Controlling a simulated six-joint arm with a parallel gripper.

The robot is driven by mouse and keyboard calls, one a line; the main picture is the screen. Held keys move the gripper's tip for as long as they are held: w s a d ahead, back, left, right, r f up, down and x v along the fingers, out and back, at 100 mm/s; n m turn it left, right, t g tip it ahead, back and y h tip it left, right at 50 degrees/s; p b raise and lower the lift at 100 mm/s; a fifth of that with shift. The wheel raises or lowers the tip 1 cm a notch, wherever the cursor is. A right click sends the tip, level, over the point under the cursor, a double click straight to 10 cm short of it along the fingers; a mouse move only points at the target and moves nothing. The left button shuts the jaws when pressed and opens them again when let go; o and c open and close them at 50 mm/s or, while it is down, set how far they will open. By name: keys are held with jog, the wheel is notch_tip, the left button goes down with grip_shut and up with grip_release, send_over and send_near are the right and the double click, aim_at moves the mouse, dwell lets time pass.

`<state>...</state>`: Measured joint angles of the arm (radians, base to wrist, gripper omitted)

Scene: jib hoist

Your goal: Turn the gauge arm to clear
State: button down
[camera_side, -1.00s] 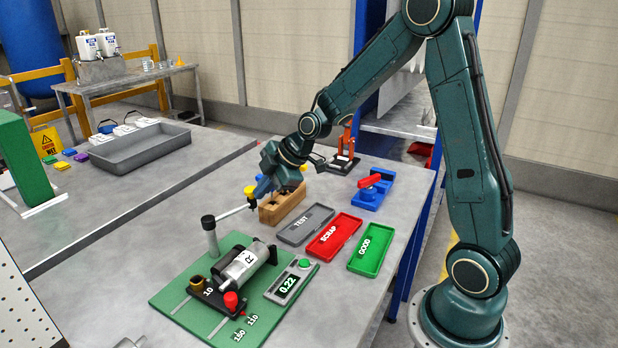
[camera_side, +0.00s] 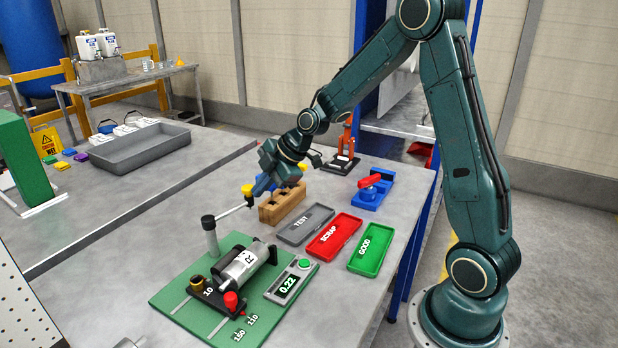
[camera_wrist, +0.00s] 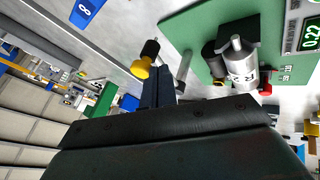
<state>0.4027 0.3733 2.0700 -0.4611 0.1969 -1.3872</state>
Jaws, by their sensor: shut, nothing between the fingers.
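The gauge arm (camera_side: 233,211) is a pale rod reaching from a black-capped post (camera_side: 211,235) to a yellow knob (camera_side: 247,189) at its outer end. It points away from the green gauge plate (camera_side: 167,296), toward the wooden block. The knob, with a black part beside it, also shows in the wrist view (camera_wrist: 140,68). My gripper (camera_side: 258,190) is shut and empty, its fingertips close beside the knob. In the wrist view the dark fingers (camera_wrist: 158,85) lie just right of the knob; I cannot tell whether they touch it.
A grey cylinder marked R (camera_side: 241,266) lies on the gauge, beside a readout (camera_side: 287,286) showing 0.22. A wooden block (camera_side: 283,206) stands behind. TEST (camera_side: 305,224), SCRAP (camera_side: 335,236) and GOOD (camera_side: 372,249) trays lie to the right. Bare table lies left of the plate.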

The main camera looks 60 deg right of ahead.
jog(key=s+d+r, duration=0.1)
jog(key=s+r, duration=0.7)
jog(key=s, duration=0.1)
jog(key=shift+s, duration=0.15)
dwell(0.4)
jog(key=s+a+r+m+h, duration=0.1)
jog(key=s+a+m, duration=0.2)
jog(key=s, duration=0.3)
jog(key=s+a+r+m+h, duration=0.1)
jog(key=s+a+r+m, duration=0.1)
jog(key=s+m, duration=0.4)
jog(key=s+a+r+m+g, duration=0.1)
jog(key=s+a+r+m, duration=0.1)
jog(key=s, duration=0.6)
jog(key=a+m, duration=0.1)
jog(key=m, duration=0.1)
jog(key=shift+a+m+h, duration=0.3)
jog(key=shift+h, duration=0.1)
